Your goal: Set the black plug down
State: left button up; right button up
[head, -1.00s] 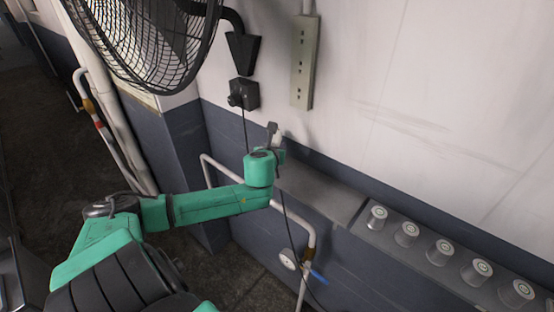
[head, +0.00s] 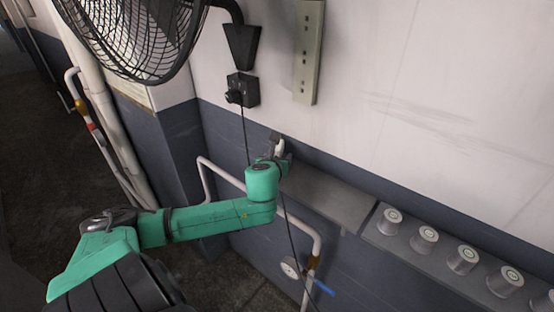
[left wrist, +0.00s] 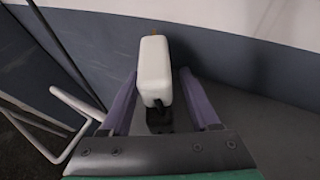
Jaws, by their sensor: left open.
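A black plug (head: 235,97) with a dark cord sits at the black wall socket (head: 249,88) below the fan. My left gripper (head: 277,145) is at the grey ledge by the wall, to the right of and below that socket. In the left wrist view, my left gripper (left wrist: 159,82) is open, with a white block-shaped piece (left wrist: 154,62) between its purple fingers and gaps on both sides. A small dark part (left wrist: 159,118) shows below the white piece; I cannot tell what it is. My right gripper is not in view.
The grey ledge (head: 335,200) is bare right of my gripper. Several silver cylinders (head: 424,238) stand further right. A white pipe rail (head: 225,172) runs below. A fan (head: 135,30) and a switch panel (head: 309,55) are above.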

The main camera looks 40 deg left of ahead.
pick_arm(q)
jog(key=v, duration=0.9)
jog(key=shift+f, duration=0.1)
jog(key=p+v, duration=0.1)
jog(key=v, duration=0.2)
jog(key=shift+w, duration=0.1)
